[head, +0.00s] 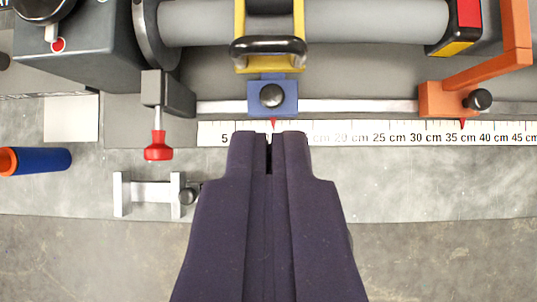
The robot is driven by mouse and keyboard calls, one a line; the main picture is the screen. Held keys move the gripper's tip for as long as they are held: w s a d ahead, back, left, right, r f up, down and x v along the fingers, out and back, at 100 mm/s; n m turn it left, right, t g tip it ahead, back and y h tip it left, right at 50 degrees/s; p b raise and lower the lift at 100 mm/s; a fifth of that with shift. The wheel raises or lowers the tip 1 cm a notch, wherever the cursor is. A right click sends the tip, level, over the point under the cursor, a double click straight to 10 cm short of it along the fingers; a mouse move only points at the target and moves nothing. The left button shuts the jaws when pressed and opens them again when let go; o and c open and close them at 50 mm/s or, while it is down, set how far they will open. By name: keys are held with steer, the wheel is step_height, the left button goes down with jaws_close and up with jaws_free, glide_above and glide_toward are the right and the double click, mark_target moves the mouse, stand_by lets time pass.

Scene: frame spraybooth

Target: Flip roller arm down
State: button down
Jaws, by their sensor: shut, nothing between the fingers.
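A yellow bracket (241,22) with a black rounded bar (268,46) across its front stands at the top middle, in front of a long grey cylinder (370,22). It looks like the roller arm, though I cannot be sure. Its upper end is cut off by the picture edge. Below it, a blue block (286,92) with a black knob (272,96) sits on a metal rail. My gripper (269,138) is shut and empty. Its tips point up the picture and show just below the blue block, over the scale; the height gap cannot be told.
An orange arm and slider (446,98) sit on the rail (350,105) at right. A red-handled clamp (158,150) hangs at left beside a dark grey housing (85,50). A silver clamp piece (150,190) and a blue-orange cylinder (40,161) lie at left. The lower right surface is clear.

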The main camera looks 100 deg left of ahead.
steer(key=shift+s+r+p, duration=0.15)
steer(key=shift+s+r, duration=0.35)
steer(key=shift+s, duration=0.3)
steer(key=shift+s+r+p, duration=0.15)
steer(key=shift+s+r, duration=0.35)
steer(key=shift+s, duration=0.25)
